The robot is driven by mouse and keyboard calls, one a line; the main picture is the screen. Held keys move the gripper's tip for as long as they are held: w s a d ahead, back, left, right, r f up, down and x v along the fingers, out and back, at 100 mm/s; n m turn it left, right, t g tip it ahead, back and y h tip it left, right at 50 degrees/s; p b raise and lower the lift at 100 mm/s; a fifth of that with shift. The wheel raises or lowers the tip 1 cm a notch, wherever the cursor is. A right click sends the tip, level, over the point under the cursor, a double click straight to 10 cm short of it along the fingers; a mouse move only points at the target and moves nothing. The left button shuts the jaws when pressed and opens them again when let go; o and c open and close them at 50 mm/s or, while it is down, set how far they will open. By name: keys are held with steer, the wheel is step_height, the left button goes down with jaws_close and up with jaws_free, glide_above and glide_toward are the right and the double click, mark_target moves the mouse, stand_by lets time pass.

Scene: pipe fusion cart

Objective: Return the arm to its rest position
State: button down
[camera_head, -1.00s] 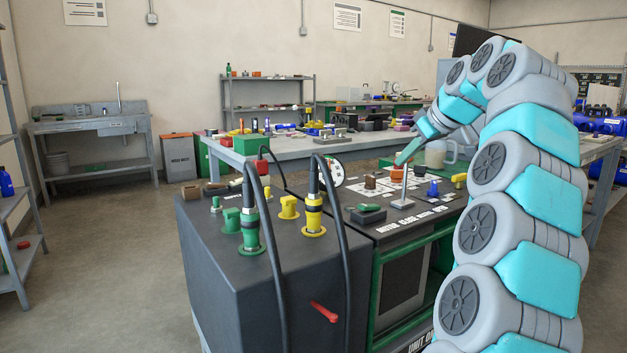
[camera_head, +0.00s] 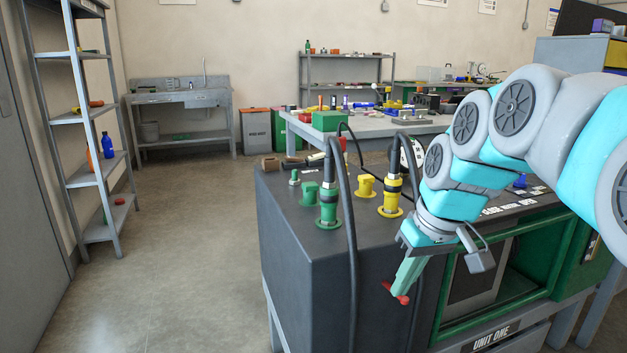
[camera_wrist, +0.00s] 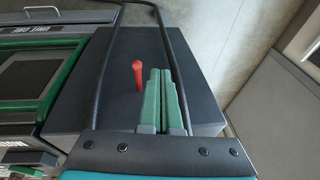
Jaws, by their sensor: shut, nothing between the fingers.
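My arm is bent over the right part of the head view, with the wrist low in front of the dark fusion cart (camera_head: 310,260). My gripper (camera_head: 396,290) is shut and empty, its green fingers pointing down beside the red lever (camera_head: 403,299) on the cart's front. In the wrist view the two green fingers (camera_wrist: 163,72) lie together, and the red lever (camera_wrist: 138,74) stands just left of them. I cannot tell whether they touch the lever.
A green connector (camera_head: 327,208) and a yellow connector (camera_head: 391,197) with black cables stand on the cart top. The cables loop down the cart's front near my gripper. A shelf rack (camera_head: 92,178) stands at the left. The floor between is clear.

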steer(key=s+f+m+g+h, duration=0.1)
steer(key=s+f+g, duration=0.1)
steer(key=s+f, duration=0.6)
steer(key=s+f+m+g+h, duration=0.1)
steer(key=s+f+m+g, duration=0.1)
steer(key=s+f, duration=0.7)
steer(key=s, duration=0.7)
steer(key=shift+s+d+f, duration=0.2)
steer(key=shift+s+d, duration=0.05)
steer(key=shift+d, duration=0.05)
